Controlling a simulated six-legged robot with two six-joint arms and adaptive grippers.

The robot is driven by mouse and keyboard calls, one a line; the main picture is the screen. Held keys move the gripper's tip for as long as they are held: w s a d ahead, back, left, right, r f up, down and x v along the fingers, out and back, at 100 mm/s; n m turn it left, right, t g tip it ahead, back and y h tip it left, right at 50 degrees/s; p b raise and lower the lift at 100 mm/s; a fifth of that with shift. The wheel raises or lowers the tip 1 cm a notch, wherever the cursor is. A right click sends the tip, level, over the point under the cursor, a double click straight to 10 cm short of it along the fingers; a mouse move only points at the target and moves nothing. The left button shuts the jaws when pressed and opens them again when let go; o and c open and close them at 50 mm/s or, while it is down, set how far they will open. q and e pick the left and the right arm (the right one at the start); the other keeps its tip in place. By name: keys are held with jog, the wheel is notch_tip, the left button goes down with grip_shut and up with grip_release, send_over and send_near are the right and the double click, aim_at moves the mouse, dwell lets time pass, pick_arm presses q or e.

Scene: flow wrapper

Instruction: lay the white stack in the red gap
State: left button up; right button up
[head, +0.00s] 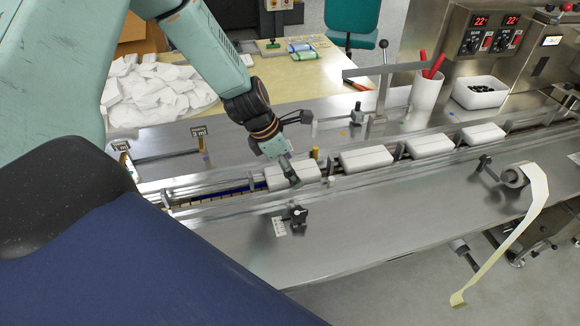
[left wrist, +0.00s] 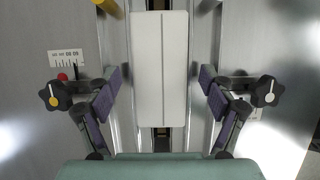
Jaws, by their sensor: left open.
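A white stack (head: 305,172) lies in the conveyor channel at the near end of a row of similar white stacks. My left gripper (head: 287,172) is over it, fingers pointing down. In the left wrist view the white stack (left wrist: 160,65) lies lengthwise between the two spread purple-padded fingers of the gripper (left wrist: 160,98), with room on both sides. I cannot make out a red gap; the channel left of the stack shows a blue strip (head: 236,188). My right gripper is not in view.
More white stacks (head: 366,159) sit further right in the channel, parted by upright pushers. Metal rails (head: 200,183) border the channel. A black-knobbed clamp (head: 297,214) stands on the near side. A pile of white packets (head: 155,92) lies at the back left.

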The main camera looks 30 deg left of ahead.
pick_arm(q)
jog(key=shift+s+a+r, duration=0.15)
jog(key=shift+s+r, duration=0.15)
jog(key=shift+r, duration=0.25)
jog(key=shift+v, duration=0.95)
jog(key=v, duration=0.9)
jog(key=shift+w, duration=0.2)
jog(key=shift+s+a, duration=0.1)
jog(key=shift+f, duration=0.1)
jog(key=shift+x, duration=5.25)
